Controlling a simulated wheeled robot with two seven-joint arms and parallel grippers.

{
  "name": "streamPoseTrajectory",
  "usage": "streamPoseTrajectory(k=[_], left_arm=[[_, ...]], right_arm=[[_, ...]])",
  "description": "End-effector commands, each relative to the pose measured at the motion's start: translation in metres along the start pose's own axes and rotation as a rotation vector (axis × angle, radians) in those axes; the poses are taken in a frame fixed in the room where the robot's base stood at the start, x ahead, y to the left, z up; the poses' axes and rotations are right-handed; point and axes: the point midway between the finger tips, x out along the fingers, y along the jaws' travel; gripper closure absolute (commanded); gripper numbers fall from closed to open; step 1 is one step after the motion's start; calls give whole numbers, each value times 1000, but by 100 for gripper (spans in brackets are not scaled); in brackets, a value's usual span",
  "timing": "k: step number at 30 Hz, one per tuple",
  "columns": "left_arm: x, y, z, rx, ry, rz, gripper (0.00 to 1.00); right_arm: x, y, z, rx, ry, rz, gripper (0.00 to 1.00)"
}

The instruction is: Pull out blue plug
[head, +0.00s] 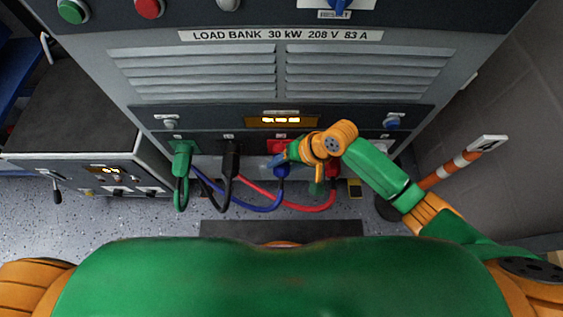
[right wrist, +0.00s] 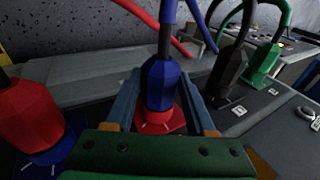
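The blue plug (right wrist: 161,84) stands in a red-marked socket (right wrist: 158,122) in the right wrist view, with its cable rising from it. In the head view the blue plug (head: 281,169) is partly hidden by my right gripper (head: 283,160). The right gripper's fingers (right wrist: 160,100) lie on both sides of the plug, very close to it. I cannot tell whether they press on it. My left gripper is not in view.
A red plug (right wrist: 27,115) stands in a blue-marked socket beside my right gripper. A black plug (head: 231,160) and a green plug (head: 182,158) sit to the left on the load bank (head: 280,120). Loose cables hang in front. An orange-striped post (head: 452,169) stands at right.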

Motion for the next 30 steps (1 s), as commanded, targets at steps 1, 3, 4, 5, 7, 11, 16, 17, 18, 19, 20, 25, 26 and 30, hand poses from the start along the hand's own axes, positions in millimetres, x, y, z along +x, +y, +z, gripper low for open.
streamPoseTrajectory(k=[1, 3, 4, 5, 7, 11, 16, 17, 18, 19, 20, 25, 26, 30], left_arm=[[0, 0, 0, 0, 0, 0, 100], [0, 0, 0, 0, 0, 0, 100], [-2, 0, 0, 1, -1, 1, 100], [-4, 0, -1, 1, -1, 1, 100], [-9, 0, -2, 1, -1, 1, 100], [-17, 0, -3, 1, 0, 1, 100], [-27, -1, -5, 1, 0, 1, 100], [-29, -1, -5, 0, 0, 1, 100], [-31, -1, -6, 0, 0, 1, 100], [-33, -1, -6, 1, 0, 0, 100], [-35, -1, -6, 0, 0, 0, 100], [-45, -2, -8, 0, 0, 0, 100], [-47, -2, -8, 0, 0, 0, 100], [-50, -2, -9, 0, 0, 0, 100]], right_arm=[[0, 0, 0, 0, 0, 0, 100], [0, 0, 0, 0, 0, 1, 100], [-1, -1, 0, -1, 0, 3, 100], [-2, -1, 0, -1, 0, 8, 100], [-3, -3, 0, -3, -1, 28, 100], [-3, -3, 0, -8, -2, 69, 100], [-2, -4, 0, -15, -2, 129, 100], [-2, -4, 0, -17, -2, 141, 100], [-2, -4, 0, -19, -3, 157, 100], [-2, -4, 0, -21, -2, 170, 100], [-2, -4, 0, -23, -2, 182, 100], [-2, -6, 0, -34, -2, 273, 100], [-2, -6, 0, -37, -2, 289, 100], [2, -10, 0, -61, -2, 464, 100]])
